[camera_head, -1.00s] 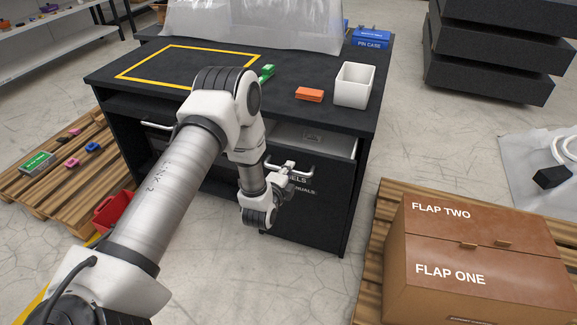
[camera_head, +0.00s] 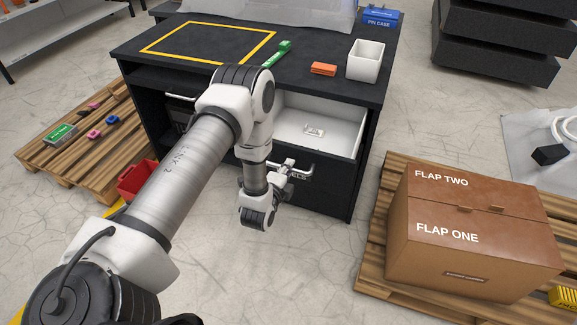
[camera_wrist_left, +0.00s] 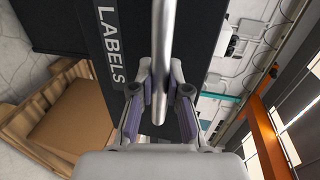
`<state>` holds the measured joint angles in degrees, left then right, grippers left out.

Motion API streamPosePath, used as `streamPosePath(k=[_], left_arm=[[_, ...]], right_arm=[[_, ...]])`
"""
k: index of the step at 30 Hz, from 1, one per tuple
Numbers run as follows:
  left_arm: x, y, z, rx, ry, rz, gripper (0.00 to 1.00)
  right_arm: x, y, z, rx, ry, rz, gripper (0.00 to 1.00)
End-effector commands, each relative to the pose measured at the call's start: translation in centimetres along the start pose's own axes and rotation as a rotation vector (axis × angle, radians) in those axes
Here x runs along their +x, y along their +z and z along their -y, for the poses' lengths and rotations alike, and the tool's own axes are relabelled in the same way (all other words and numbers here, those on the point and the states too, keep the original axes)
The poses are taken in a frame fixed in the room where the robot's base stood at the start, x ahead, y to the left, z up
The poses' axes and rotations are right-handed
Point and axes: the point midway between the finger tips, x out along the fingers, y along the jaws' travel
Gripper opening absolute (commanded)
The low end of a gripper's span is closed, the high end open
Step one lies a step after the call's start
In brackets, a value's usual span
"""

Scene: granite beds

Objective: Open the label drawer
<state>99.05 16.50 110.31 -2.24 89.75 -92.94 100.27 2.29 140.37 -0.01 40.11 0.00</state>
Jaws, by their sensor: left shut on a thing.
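The label drawer (camera_head: 325,112) is partly open. Its white inside shows below the black bench top, with a small pale item in it. Its black front with the word LABELS (camera_wrist_left: 112,42) shows in the wrist view, partly hidden by my left arm in the head view. My left gripper (camera_head: 286,168) is at the drawer's front, shut around the silver bar handle (camera_wrist_left: 163,60). In the wrist view the left gripper (camera_wrist_left: 159,100) has one finger on each side of the bar. My right gripper does not show.
The black bench (camera_head: 130,50) carries a green tool, an orange block (camera_head: 324,68), a white bin (camera_head: 366,60) and a blue pin case (camera_head: 383,18). A box on a pallet (camera_head: 372,240) stands at right. Another pallet (camera_head: 50,160) and a red bin (camera_head: 137,178) are at left. Floor before the drawer is clear.

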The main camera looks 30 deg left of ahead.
Motion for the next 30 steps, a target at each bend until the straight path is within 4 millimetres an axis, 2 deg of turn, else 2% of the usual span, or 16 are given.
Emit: streamPosePath(k=[5, 6, 8, 9, 17, 20, 23, 30], left_arm=[[0.0, 0.0, -0.1, 0.0, 0.001, 0.0, 0.0], [0.0, 0.0, -0.1, 0.0, 0.002, 0.0, 0.18], [0.0, 0.0, -0.1, 0.0, 0.001, 0.0, 0.4], [0.0, 0.0, -0.1, 0.0, 0.001, 0.0, 0.41], [0.0, 0.0, 0.0, 0.0, 0.001, 0.0, 0.41], [-0.7, 0.0, -0.1, 0.0, 0.002, 0.0, 0.41], [-2.3, 0.0, -0.1, 0.0, 0.004, 0.0, 0.41], [-8.4, 0.0, -0.2, 0.001, 0.008, -0.001, 0.41]], right_arm=[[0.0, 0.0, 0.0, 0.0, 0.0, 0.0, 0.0], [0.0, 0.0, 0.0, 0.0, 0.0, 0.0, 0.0], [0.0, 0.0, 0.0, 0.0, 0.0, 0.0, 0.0], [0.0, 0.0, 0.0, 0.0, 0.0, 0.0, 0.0], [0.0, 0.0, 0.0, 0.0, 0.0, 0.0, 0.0], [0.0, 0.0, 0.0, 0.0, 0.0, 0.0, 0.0], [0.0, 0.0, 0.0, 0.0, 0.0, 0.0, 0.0], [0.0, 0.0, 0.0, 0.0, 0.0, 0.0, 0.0]])
